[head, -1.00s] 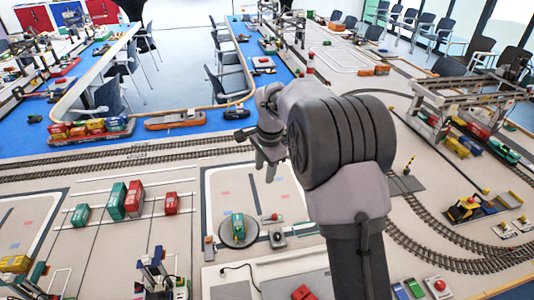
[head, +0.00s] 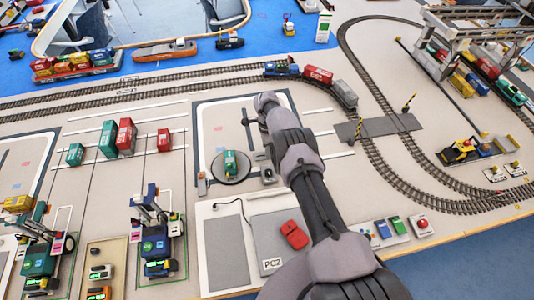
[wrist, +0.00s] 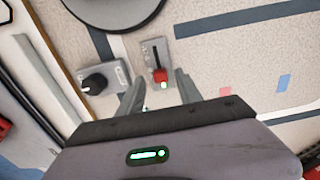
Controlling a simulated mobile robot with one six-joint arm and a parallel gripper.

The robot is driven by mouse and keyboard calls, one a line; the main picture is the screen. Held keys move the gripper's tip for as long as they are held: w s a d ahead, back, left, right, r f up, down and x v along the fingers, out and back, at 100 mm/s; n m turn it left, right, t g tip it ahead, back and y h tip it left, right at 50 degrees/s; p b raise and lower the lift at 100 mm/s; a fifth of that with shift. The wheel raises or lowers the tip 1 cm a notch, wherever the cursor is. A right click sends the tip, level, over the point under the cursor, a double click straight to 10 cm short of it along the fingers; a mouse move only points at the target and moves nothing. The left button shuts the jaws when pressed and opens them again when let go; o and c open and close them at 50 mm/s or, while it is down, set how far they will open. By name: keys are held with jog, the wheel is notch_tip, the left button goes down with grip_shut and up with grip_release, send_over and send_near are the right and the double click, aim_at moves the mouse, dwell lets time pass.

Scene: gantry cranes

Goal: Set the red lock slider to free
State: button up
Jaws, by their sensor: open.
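The red lock slider (wrist: 160,76) is a small red knob on a grey plate with a slot (wrist: 152,53). It sits at the lower end of that slot in the wrist view, with a small green light just below it. My gripper (wrist: 158,91) is open, with one finger on each side of the slider's lower end. I see no finger clearly touching the knob. In the head view my arm reaches over the spot beside the round turntable (head: 216,177), and I cannot make out the slider there.
A box with a black dial (wrist: 95,83) stands left of the slider in the wrist view. A green vehicle (head: 231,162) stands on the turntable. Rails and a dark crossing (head: 385,127) lie to the right.

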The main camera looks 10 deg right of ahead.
jog(key=shift+f+b, duration=0.3)
jog(key=shift+f, duration=0.65)
grip_shut()
dwell(0.7)
